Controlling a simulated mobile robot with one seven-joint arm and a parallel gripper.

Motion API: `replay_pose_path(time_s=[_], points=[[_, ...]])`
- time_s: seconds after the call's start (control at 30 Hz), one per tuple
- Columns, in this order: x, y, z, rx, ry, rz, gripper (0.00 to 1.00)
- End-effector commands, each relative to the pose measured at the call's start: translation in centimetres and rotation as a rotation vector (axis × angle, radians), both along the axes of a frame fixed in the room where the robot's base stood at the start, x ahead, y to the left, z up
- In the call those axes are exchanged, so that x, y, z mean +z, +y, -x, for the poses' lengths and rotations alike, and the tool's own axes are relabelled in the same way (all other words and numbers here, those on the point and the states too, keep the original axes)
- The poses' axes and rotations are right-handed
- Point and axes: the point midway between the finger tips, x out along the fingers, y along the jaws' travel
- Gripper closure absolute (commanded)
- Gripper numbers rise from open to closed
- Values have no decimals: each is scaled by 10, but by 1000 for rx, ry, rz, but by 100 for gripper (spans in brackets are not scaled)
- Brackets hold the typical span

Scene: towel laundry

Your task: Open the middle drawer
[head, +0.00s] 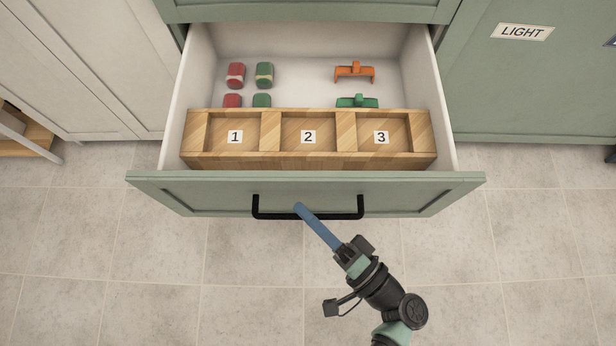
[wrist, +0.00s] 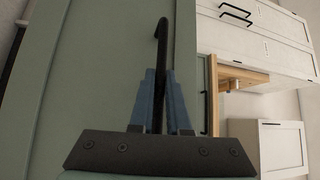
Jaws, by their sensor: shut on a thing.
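The drawer (head: 190,196) has a green front and white inner walls, and it is pulled well out of the green cabinet in the head view. Its black bar handle (head: 262,212) runs across the middle of the front. My gripper (head: 299,208) reaches the handle near its middle, with blue fingers. In the wrist view my blue fingers (wrist: 160,85) are shut on either side of the black handle (wrist: 161,35). The exact contact between fingertips and bar is partly hidden by the fingers.
Inside the drawer is a wooden tray (head: 308,160) with compartments labelled 1, 2 and 3. Behind it lie red and green rolls (head: 264,74), an orange clip-like piece (head: 355,72) and a green one (head: 357,101). A green cabinet labelled LIGHT (head: 522,32) stands right. The tiled floor in front is clear.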

Motion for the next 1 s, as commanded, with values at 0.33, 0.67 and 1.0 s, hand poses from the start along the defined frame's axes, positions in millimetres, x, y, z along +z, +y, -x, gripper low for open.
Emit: replay_pose_path(time_s=[0.33,0.67,1.0], points=[[0,-2,0,-4,-1,1,80],[0,-1,0,-1,-1,0,55],[0,0,0,-1,0,0,55]])
